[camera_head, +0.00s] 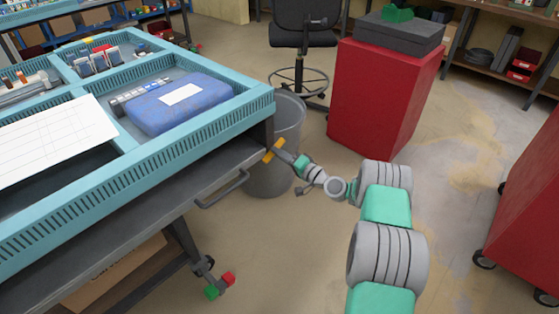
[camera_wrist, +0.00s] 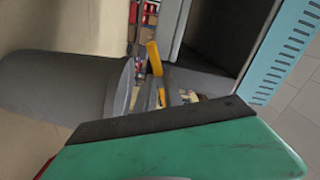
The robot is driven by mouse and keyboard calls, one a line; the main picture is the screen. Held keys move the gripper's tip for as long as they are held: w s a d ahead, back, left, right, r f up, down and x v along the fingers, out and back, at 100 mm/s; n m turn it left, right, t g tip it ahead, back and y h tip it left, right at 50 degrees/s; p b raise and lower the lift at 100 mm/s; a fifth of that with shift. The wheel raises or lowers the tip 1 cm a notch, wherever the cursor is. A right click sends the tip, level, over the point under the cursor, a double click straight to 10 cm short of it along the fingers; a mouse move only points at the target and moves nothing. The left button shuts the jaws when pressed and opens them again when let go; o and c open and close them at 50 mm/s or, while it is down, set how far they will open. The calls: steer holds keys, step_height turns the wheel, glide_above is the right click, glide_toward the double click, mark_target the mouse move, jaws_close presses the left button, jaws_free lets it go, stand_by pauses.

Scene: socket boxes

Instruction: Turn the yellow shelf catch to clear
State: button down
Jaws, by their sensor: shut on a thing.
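The yellow catch (camera_head: 274,150) is a short yellow bar at the right corner of the workbench's lower shelf, and it stands tilted. In the wrist view the yellow catch (camera_wrist: 154,57) shows just beyond my gripper's dark fingers. My gripper (camera_head: 283,156) reaches the catch from the right and is shut on it. In the wrist view my gripper (camera_wrist: 168,92) is partly hidden behind its own green and black body, so the exact grip on the catch is hard to see.
The workbench (camera_head: 200,125) has a light blue slotted rim and a grey handle (camera_head: 222,189) below it. A grey bin (camera_head: 288,120) stands right behind the catch. A red cabinet (camera_head: 378,100) and a chair (camera_head: 305,40) stand further back.

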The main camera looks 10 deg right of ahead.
steer(key=n+b, duration=1.2)
steer(key=b, duration=0.4)
steer(key=shift+f+n+b, duration=0.1)
steer(key=shift+n+b, duration=0.25)
steer(key=shift+n, duration=0.05)
steer(key=c, duration=1.5)
jaws_free()
steer(key=shift+o, duration=0.2)
steer(key=shift+d, duration=0.1)
steer(key=p+v, duration=0.1)
steer(key=v, duration=0.6)
steer(key=shift+s+p, duration=0.3)
steer(key=shift+p, duration=0.05)
